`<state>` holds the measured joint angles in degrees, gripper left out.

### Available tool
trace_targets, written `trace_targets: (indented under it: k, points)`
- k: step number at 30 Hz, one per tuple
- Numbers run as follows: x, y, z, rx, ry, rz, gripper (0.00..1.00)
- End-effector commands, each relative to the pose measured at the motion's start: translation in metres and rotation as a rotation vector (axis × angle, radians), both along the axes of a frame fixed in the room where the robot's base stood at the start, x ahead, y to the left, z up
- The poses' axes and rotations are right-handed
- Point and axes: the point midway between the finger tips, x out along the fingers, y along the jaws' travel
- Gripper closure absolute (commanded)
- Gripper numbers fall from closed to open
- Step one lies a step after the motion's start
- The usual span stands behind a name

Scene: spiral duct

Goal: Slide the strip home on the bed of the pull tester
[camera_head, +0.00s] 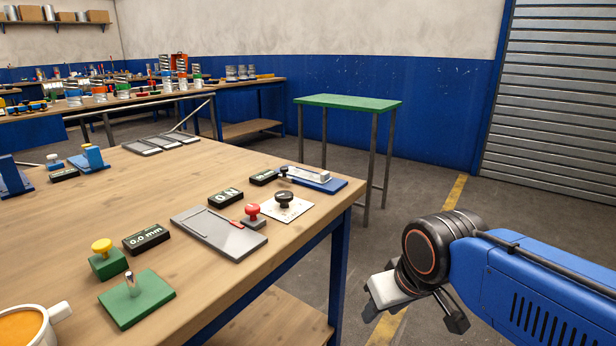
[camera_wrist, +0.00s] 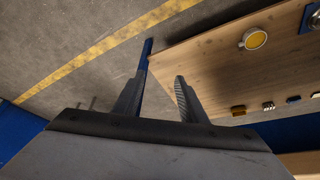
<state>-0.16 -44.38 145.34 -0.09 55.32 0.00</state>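A flat grey plate (camera_head: 205,236) lies on the wooden bench and looks like the bed of the pull tester. A thin strip (camera_head: 212,220) seems to lie along it, with a small red piece (camera_head: 236,224) at its right end. A red knob on a grey block (camera_head: 252,217) stands at the plate's right edge. A black display (camera_head: 226,197) behind it seems to read 0 N. My gripper (camera_head: 418,306) hangs off the bench's right side, away from the plate. In the wrist view its two fingers (camera_wrist: 161,78) are apart with nothing between them.
Near the plate are a white card with a black knob (camera_head: 284,207), a blue base with a pale block (camera_head: 322,183), a 0.0 mm display (camera_head: 147,239), a green plate with a pin (camera_head: 138,300) and a mug (camera_head: 28,328). A green-topped table (camera_head: 348,102) stands behind.

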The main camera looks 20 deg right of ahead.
Motion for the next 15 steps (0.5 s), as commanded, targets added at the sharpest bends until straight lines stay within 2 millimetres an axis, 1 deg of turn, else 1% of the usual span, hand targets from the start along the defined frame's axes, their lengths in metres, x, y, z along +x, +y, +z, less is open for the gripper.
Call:
trace_targets:
  k: [8,9,11,14,15]
  points:
    - [0.000,0.000,0.000,0.000,0.000,0.000,0.62]
    - [0.000,0.000,0.000,0.000,0.000,0.001,0.65]
    - [0.002,0.000,0.002,-0.006,0.001,0.011,0.65]
    - [0.011,0.000,0.015,-0.036,0.009,0.068,0.65]
    - [0.018,-0.001,0.024,-0.058,0.013,0.109,0.65]
